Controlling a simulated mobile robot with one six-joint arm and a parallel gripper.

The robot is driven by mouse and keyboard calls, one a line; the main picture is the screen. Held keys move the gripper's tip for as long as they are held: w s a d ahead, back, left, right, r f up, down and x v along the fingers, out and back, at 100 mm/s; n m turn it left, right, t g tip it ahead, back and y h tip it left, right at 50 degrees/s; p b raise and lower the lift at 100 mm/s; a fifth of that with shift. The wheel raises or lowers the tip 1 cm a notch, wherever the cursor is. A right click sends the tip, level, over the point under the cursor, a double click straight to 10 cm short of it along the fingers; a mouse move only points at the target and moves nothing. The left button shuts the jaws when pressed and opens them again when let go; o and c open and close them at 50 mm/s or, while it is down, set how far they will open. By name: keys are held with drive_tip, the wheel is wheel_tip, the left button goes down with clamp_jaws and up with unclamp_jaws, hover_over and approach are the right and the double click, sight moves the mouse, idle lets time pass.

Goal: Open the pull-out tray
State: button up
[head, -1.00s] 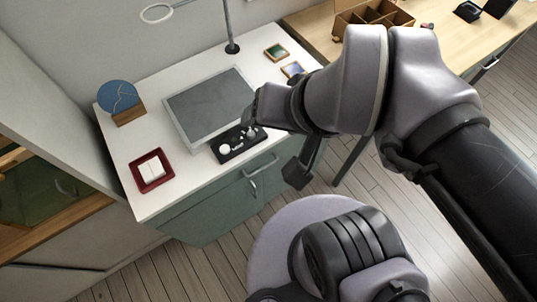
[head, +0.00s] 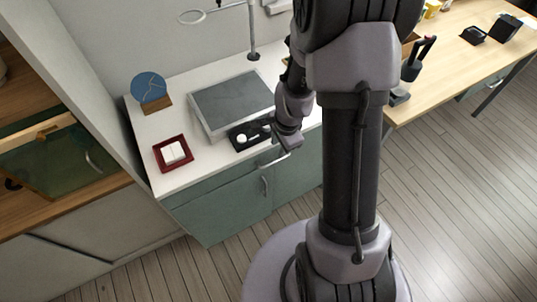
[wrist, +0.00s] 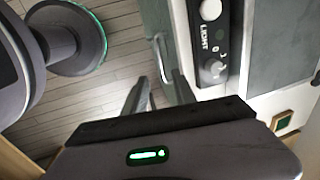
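A green drawer front (head: 220,200) lies under the white worktop, with a horizontal metal bar handle (head: 275,159) near its top edge. A second, upright metal handle (head: 265,187) is lower down on the green front. My gripper (head: 283,135) is at the worktop's front edge, close to the bar handle, and partly hides the black control strip. In the wrist view my gripper (wrist: 161,76) is open, its two fingers apart. A metal handle (wrist: 158,55) shows ahead, lined up with the gap between them. I cannot tell whether it touches either finger.
The light box (head: 230,102) with its knob strip (wrist: 211,45) stands close beside the gripper. A red tray (head: 173,154) and a blue disc on a wooden stand (head: 152,91) are to the left. Wooden floor (head: 450,190) is free at the right.

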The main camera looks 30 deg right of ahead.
sight(274, 162)
drive_tip(key=f+b, duration=0.2)
drive_tip(key=f, duration=0.2)
drive_tip(key=w+f+b, duration=0.1)
drive_tip(key=f+b, duration=0.1)
drive_tip(key=f, duration=0.1)
drive_tip(key=w+f+b, duration=0.1)
drive_tip(key=f+b, duration=0.1)
drive_tip(key=f, duration=0.2)
drive_tip(key=shift+w+a+f, duration=0.1)
drive_tip(key=shift+w+f, duration=0.05)
drive_tip(key=shift+f, duration=0.15)
clamp_jaws()
idle(0.7)
